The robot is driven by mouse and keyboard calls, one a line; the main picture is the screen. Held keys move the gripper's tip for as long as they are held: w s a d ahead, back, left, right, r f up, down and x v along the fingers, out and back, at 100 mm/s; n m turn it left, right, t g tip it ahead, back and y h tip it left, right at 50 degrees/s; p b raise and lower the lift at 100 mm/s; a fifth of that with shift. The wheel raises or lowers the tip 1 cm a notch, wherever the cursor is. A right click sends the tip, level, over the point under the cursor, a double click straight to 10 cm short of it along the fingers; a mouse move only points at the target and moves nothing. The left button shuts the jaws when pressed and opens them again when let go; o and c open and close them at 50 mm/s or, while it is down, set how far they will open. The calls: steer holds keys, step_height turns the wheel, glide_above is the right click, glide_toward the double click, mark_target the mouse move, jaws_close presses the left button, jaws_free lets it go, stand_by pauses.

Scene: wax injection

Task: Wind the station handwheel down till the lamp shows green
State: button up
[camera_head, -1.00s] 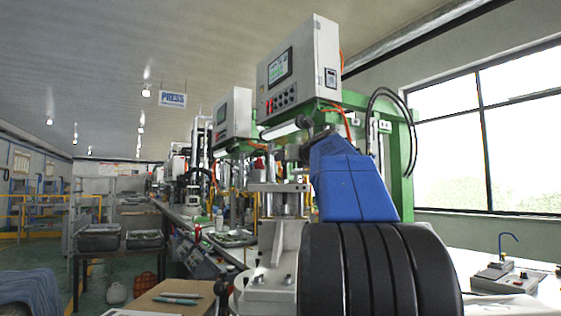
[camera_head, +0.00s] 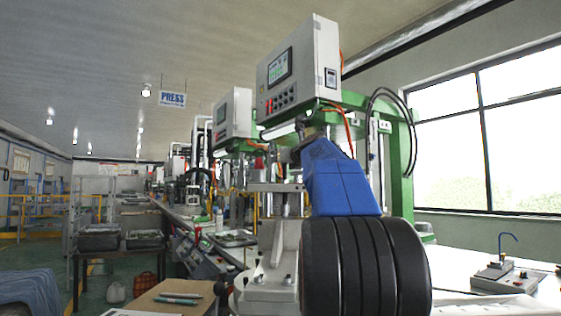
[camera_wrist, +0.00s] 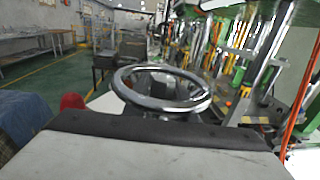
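A shiny metal handwheel (camera_wrist: 160,102) with a dark hub shows in the middle of the wrist view, lying nearly flat. In the head view I cannot make it out behind my arm. The grey block with a black edge across the bottom of the wrist view looks like my gripper's body (camera_wrist: 150,155). The wheel appears just beyond it, and I cannot tell whether they touch. The fingers do not show clearly. The station has a grey control box (camera_head: 298,65) with a lit screen and several buttons. I cannot make out a green lamp.
A green press frame (camera_head: 402,180) stands behind my arm. A brown board with pens (camera_head: 170,303) lies at the front, left of my arm. A white table with a small device (camera_head: 506,277) is at the right. Dark bins (camera_head: 100,238) stand at the left. A small red object (camera_wrist: 72,102) shows left of the wheel.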

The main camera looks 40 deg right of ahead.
steer(key=shift+y, duration=0.4)
steer(key=n+y, duration=0.2)
steer(key=n+t+y, duration=0.1)
steer(key=shift+w+a+y, duration=0.1)
steer(key=shift+a+y, duration=0.2)
steer(key=shift+y, duration=0.1)
steer(key=n+y, duration=0.2)
steer(key=y, duration=0.1)
steer(key=a+n+y, duration=0.1)
steer(key=y, duration=0.1)
steer(key=shift+a+n+g+y, duration=0.1)
steer(key=shift+n+g+y, duration=0.2)
steer(key=shift+n+y, duration=0.1)
steer(key=n+g+y, duration=0.1)
steer(key=y, duration=0.1)
steer(key=a+n+g+y, duration=0.1)
steer(key=n+y, duration=0.1)
steer(key=n+g+y, duration=0.1)
steer(key=y, duration=0.1)
steer(key=shift+s+a+f, duration=0.1)
steer(key=shift+s+a, duration=0.1)
steer(key=shift+s, duration=0.1)
steer(key=shift+s+a+n+g+y, duration=0.2)
steer(key=shift+n+g+y, duration=0.3)
steer(key=shift+n+y, duration=0.2)
steer(key=shift+y, duration=0.3)
steer(key=o, duration=0.9)
